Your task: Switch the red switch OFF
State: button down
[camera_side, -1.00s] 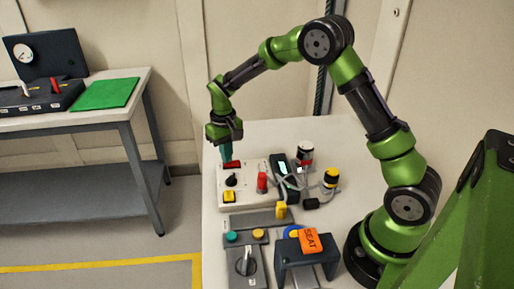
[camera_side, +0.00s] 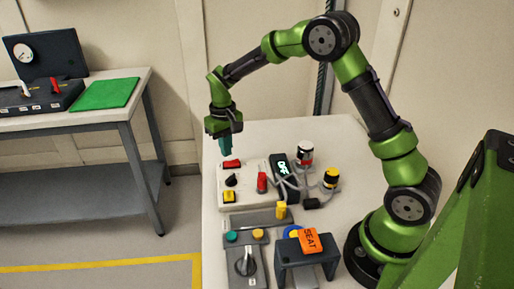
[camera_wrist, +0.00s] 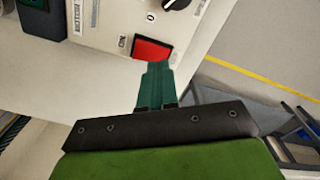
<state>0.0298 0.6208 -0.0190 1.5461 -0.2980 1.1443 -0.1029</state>
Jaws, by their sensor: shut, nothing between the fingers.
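The red switch (camera_side: 232,163) is a flat red rocker at the far end of a white control box (camera_side: 226,207). It also shows in the wrist view (camera_wrist: 152,49), just beyond my fingertips, with small labels beside it. My gripper (camera_side: 225,152) is shut and empty, with teal fingers pointing down. It is above and slightly behind the switch, and a small gap shows between them. In the wrist view the fingertips (camera_wrist: 158,66) overlap the lower edge of the switch, so the exact distance is hard to tell. A dark display (camera_side: 284,168) reads OFF.
The table behind the box is clear.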

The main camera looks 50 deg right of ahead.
aim_at(229, 165)
jog(key=shift+r, duration=2.05)
jog(key=shift+f, duration=0.15)
jog(key=shift+s+a+f, duration=0.15)
jog(key=shift+s+f, duration=0.2)
jog(key=shift+s, duration=0.2)
jog(key=s+a+r+t+y, duration=0.1)
jog(key=s+a+r+t, duration=0.1)
jog(key=s+r, duration=0.5)
jog(key=s+a+r+m+t+y, duration=0.1)
jog(key=s+a+r+t, duration=0.2)
jog(key=s, duration=1.2)
notch_tip(229, 165, up, 4)
jog(key=shift+s+r+t, duration=0.15)
jog(key=shift+s+t, duration=0.25)
jog(key=shift+t, duration=0.7)
